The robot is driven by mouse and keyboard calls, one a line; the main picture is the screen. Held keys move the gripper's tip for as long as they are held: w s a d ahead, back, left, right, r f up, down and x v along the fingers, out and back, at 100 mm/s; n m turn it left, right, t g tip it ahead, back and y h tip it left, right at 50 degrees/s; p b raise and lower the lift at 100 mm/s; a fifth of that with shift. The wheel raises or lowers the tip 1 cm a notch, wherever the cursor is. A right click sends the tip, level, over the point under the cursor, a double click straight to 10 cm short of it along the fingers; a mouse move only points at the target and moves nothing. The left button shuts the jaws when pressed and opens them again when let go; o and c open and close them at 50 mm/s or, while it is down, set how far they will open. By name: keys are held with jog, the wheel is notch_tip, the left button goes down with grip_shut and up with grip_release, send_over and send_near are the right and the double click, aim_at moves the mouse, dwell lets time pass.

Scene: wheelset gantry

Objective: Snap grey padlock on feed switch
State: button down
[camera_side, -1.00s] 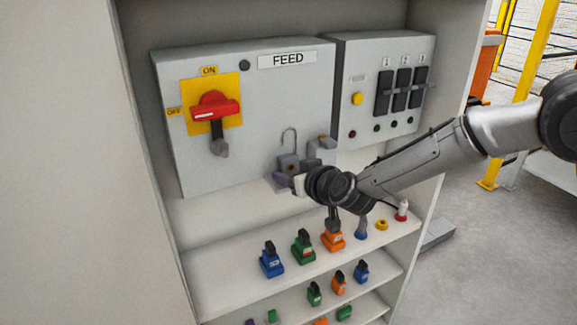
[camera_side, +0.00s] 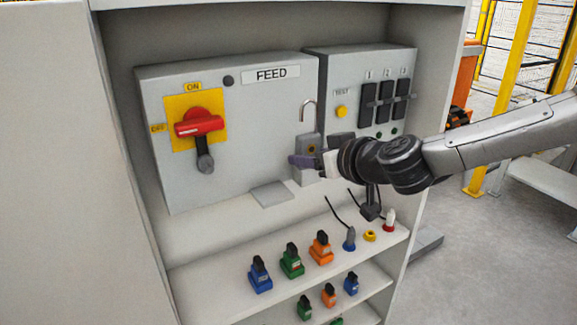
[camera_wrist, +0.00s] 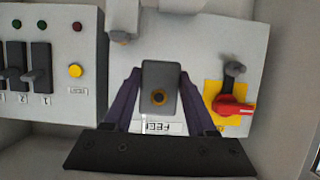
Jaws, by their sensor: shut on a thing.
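The grey padlock (camera_side: 308,146) is upright in my gripper (camera_side: 316,161), its thin shackle raised and its short leg free of the body. My gripper's purple fingers are shut on the sides of its body. It is held out in front of the right edge of the FEED box. The feed switch (camera_side: 200,125) is to the left, apart from the padlock. Its red handle lies level with its white mark towards OFF, and a dark grey tab (camera_side: 204,160) hangs below.
A small grey ledge (camera_side: 270,193) juts out below the FEED box (camera_side: 255,130). A box with black switches (camera_side: 385,102) and a yellow button stands to the right. The space before the FEED box's left half is clear.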

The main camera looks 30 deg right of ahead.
aim_at(313, 144)
jog(key=shift+m+h, duration=0.5)
jog(key=shift+h, duration=0.1)
jog(key=s+r, duration=0.1)
jog(key=s+d+r, duration=0.1)
jog(key=s+r, duration=0.1)
jog(key=shift+s+d+r, duration=0.15)
jog(key=shift+d+r, duration=0.2)
jog(key=shift+r, duration=0.05)
jog(key=shift+w+a+f, duration=0.3)
jog(key=shift+w+a, duration=0.35)
jog(key=shift+a, duration=0.1)
jog(key=w+a+f+n+y, duration=0.1)
jog(key=w+a+f, duration=0.1)
jog(key=a+f, duration=1.2)
jog(key=a, duration=0.2)
jog(key=shift+w+a+f, duration=0.15)
jog(key=shift+w+a, duration=0.2)
jog(key=shift+w, duration=2.9)
